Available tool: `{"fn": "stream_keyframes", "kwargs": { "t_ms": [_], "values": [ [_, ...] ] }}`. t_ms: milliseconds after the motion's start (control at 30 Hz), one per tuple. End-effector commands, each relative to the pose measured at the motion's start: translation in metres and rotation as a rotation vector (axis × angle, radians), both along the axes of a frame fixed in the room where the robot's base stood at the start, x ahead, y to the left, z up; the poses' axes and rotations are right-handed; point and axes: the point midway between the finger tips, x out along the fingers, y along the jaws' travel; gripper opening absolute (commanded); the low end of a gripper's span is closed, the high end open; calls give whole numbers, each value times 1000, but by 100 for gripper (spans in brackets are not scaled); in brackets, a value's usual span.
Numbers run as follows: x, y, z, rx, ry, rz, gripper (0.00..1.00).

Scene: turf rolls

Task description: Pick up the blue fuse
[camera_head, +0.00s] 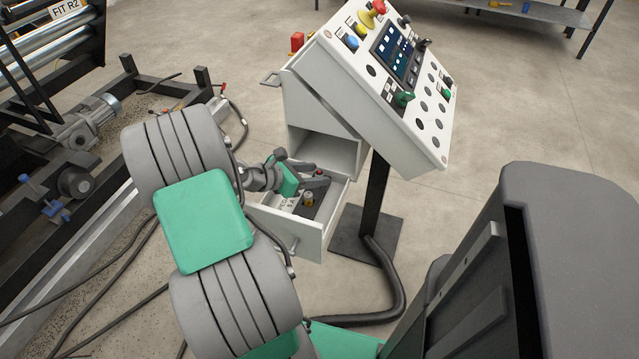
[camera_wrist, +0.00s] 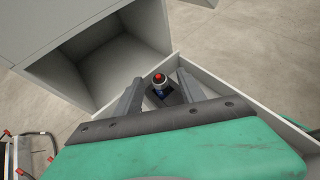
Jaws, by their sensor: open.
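My gripper (camera_head: 317,175) is open, inside the pulled-out drawer of the console's white cabinet. In the wrist view its two dark fingers (camera_wrist: 160,79) stand on either side of a small upright piece with a red top and a blue band, which looks like the blue fuse (camera_wrist: 160,92). The fuse is between the fingers, with a gap visible on each side. Its lower end sits in or on a dark base and is partly hidden. In the head view only a red tip shows by the fingers.
A yellow fuse (camera_head: 309,199) stands near the front of the drawer (camera_head: 291,236). The drawer walls are close around my gripper. Above is the slanted control panel (camera_head: 437,145) on a black post (camera_head: 378,195). An open compartment (camera_wrist: 110,70) lies behind the drawer.

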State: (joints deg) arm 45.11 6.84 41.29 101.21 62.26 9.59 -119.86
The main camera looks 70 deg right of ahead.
Motion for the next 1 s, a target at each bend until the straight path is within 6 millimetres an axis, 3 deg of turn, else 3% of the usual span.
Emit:
{"fn": "stream_keyframes", "kwargs": {
  "t_ms": [267, 833, 1000],
  "values": [
    [-3, -5, -2, -1, -1, 2, 47],
    [-3, -4, -2, -1, -1, 2, 0],
    [-3, -4, -2, -1, -1, 2, 0]
  ]
}}
